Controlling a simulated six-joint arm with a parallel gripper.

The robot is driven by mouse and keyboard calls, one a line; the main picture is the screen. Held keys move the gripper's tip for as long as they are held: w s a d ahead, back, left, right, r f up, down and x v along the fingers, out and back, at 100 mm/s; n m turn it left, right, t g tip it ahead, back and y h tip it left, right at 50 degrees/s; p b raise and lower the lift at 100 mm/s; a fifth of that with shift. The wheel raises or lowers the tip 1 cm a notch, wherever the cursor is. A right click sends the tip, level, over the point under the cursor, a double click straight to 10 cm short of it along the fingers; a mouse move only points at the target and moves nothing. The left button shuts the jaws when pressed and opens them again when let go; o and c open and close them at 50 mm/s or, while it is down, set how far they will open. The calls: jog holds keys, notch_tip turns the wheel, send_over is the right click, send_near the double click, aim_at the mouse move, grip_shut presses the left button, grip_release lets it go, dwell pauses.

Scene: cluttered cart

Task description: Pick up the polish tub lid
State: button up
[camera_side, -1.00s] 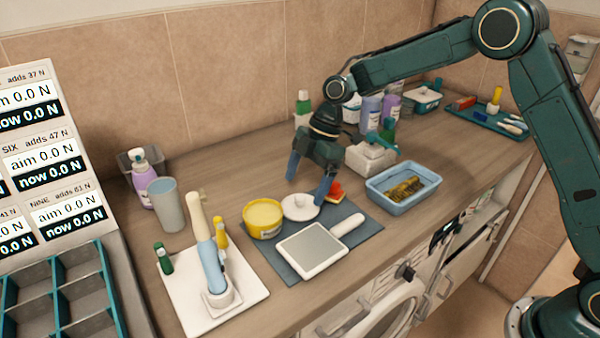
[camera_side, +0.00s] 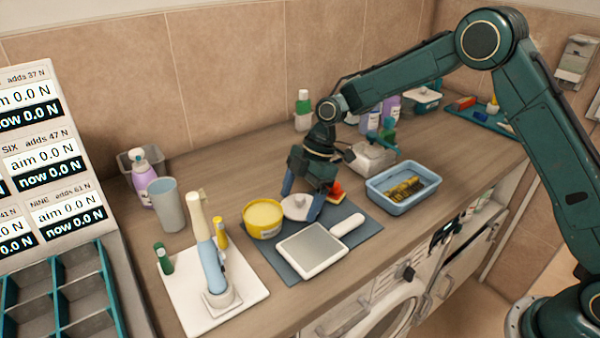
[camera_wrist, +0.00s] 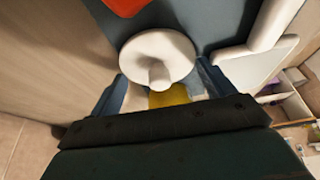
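The polish tub lid (camera_side: 296,205) is a white disc with a knob in its middle. It lies on the dark mat (camera_side: 371,217), right of the yellow polish tub (camera_side: 262,219). My gripper (camera_side: 301,202) is over the lid, fingers pointing down, one finger on each side. In the wrist view the lid (camera_wrist: 157,58) shows its knob toward me, between the two fingers of my gripper (camera_wrist: 158,88). The fingers are apart and the gripper looks open. Whether the fingertips touch the lid's rim I cannot tell.
A white flat tool with a handle (camera_side: 312,250) lies on the mat in front. A red-orange thing (camera_side: 337,192) is close behind the lid. A blue tray (camera_side: 402,188) stands to the right, and a white board (camera_side: 180,298) with upright tools to the left.

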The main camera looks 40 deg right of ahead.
aim_at(299, 196)
jog(key=c, duration=0.3)
jog(key=shift+r, duration=0.15)
notch_tip(299, 196, up, 20)
jog(key=shift+f, duration=0.2)
dwell(0.7)
jog(key=shift+a, duration=0.1)
dwell(0.5)
jog(key=shift+a+f, duration=4.55)
jog(key=shift+f, duration=0.05)
